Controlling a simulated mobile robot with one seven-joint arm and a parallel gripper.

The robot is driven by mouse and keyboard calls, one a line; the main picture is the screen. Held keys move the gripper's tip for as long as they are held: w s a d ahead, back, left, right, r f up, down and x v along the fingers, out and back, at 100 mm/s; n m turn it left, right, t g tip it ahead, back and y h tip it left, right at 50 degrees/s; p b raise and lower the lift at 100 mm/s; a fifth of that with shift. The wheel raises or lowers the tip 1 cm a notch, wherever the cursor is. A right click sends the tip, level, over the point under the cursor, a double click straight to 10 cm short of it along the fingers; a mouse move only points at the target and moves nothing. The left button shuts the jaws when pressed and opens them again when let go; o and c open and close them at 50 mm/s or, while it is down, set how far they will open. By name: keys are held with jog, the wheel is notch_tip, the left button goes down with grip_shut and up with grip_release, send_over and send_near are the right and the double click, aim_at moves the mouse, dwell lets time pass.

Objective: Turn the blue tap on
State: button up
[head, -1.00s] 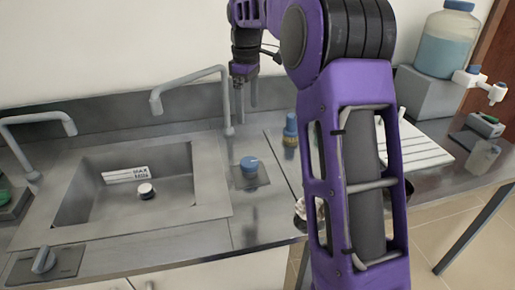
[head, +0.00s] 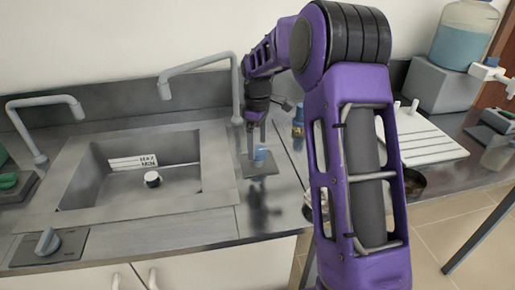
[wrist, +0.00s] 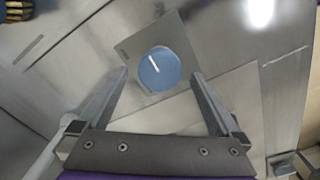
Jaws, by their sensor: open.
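The blue tap (head: 260,153) is a round knob on a square metal plate on the counter, right of the sink. In the wrist view the blue tap (wrist: 159,69) shows from above, with a white line on its top pointing up and slightly left. My gripper (head: 256,145) points down over the tap in the head view. In the wrist view my gripper (wrist: 160,75) is open, with one finger on each side of the knob. A gap shows between the knob and each finger. One finger partly hides the tap in the head view.
A sink (head: 110,195) with a grey faucet (head: 198,66) lies to the left. A grey knob (head: 48,241) sits at the front left. A blue-topped bottle (head: 298,120) stands close behind the tap on the right. A white drying rack (head: 430,145) lies farther right.

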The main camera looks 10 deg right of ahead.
jog(key=shift+f, duration=0.65)
jog(key=c, duration=1.4)
